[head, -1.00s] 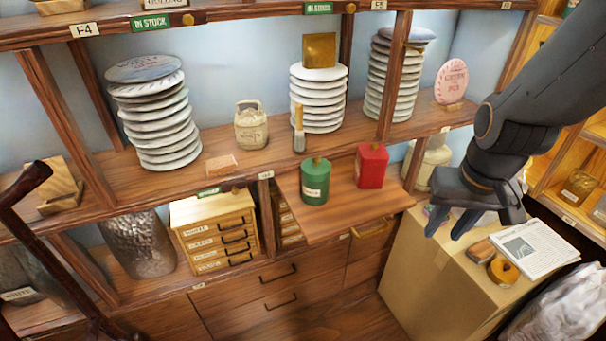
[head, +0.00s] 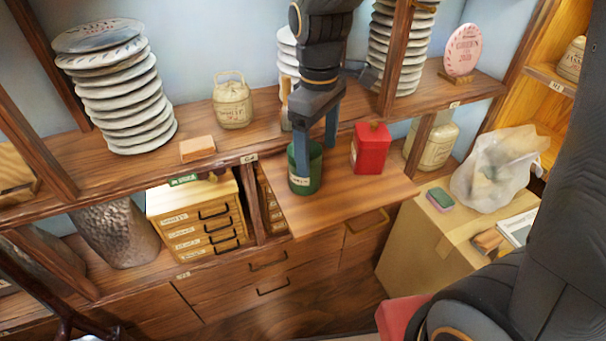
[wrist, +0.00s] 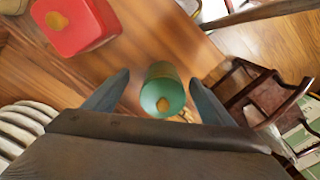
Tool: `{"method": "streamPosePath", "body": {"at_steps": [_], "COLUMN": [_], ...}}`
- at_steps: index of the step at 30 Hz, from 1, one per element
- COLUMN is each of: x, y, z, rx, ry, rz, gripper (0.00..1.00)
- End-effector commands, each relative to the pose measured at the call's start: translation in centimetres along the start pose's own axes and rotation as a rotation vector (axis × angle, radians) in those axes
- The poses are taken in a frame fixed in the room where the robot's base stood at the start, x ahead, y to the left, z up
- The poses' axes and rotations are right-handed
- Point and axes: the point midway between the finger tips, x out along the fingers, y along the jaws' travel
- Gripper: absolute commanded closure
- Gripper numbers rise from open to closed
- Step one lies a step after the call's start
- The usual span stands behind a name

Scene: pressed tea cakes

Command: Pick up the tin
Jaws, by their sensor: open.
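A green cylindrical tin (head: 314,170) with a pale label stands upright on the pull-out wooden board. In the wrist view the green tin (wrist: 162,88) and its yellowish knob show between the two fingers. My gripper (head: 316,160) is open above the board, its fingers pointing down around the green tin, one in front of it in the head view. No grip shows; whether a finger touches it I cannot tell. A red square tin (head: 371,148) stands to the right of the green one, and shows at upper left in the wrist view (wrist: 75,25).
The pull-out board (head: 350,198) has bare wood in front of both tins. A shelf post (head: 395,65) and a stack of discs (head: 115,90) stand behind. A cardboard box (head: 420,235) is at right, with a plastic bag (head: 500,165) on or behind it.

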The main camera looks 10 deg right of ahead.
Motion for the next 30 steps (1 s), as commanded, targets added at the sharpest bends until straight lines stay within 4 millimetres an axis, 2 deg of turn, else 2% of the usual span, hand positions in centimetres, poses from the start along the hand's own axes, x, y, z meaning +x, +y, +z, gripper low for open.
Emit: {"method": "streamPosePath", "body": {"at_steps": [1, 3, 6, 17, 25, 30], "x": [0.3, 0.2, 0.4, 3.4, 6.6, 7.7], "y": [-0.2, -0.6, -0.8, -0.8, -0.6, -0.6], "z": [-1.4, -2.5, -3.2, -3.1, -2.8, -2.9], "rx": [-0.061, -0.129, -0.181, -0.189, -0.189, -0.188], "ry": [0.006, 0.009, 0.01, 0.01, 0.009, 0.012], "rz": [-0.003, -0.008, -0.012, -0.014, -0.015, -0.012], "gripper": [0.23, 0.23, 0.23, 0.23, 0.23, 0.23]}}
